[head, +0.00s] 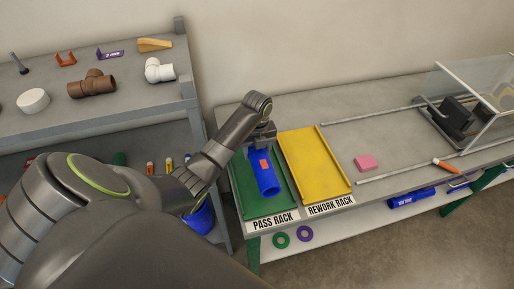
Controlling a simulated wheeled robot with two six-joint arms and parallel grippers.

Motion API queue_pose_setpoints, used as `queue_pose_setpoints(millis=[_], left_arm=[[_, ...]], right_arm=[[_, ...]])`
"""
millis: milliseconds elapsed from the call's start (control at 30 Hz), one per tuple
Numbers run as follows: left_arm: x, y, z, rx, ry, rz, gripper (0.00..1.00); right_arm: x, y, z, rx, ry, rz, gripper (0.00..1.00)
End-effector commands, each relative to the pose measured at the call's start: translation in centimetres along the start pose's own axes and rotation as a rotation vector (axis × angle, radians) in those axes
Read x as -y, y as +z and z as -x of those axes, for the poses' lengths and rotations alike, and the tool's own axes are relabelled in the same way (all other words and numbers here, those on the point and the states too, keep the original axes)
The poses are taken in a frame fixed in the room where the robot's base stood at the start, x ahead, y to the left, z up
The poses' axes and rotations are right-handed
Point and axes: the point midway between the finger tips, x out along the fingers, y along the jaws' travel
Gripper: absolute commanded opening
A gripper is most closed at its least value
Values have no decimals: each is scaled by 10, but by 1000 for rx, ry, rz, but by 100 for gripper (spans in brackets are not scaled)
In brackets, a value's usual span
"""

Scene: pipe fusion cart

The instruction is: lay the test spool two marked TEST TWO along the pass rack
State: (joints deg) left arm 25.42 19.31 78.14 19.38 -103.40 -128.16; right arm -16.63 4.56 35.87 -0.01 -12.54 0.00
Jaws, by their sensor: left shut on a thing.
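My left gripper (262,138) is shut on the upper end of a blue spool (264,174) with an orange-red patch. The spool is over the green pass rack (253,205), pointing toward the front of the bench. I cannot tell whether it touches the rack, and no marking on it is readable. Another blue spool (412,197) lies on the lower shelf at the right, with small white lettering too small to read surely. The PASS RACK label (272,221) is on the bench's front edge. My right gripper is not in view.
The yellow rework rack (316,165) is empty, right beside the pass rack. A pink block (366,162), rails and a clear-shielded machine (468,112) are farther right. Shelves with pipe fittings (92,84) stand at the left. Green and purple rings (304,233) lie on the lower shelf.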

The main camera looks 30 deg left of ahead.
Motion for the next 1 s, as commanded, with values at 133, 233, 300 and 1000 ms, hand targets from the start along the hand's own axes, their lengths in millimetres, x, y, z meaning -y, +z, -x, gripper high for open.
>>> queue_pose_setpoints(millis=[133,233,300,1000], left_arm=[[0,0,-18,-1,0,0,23],[0,0,-28,0,0,1,23],[0,0,-35,0,1,1,23],[0,0,-69,2,0,0,23]], right_arm=[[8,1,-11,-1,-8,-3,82],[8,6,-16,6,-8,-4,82],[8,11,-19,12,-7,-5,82],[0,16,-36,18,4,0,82]])
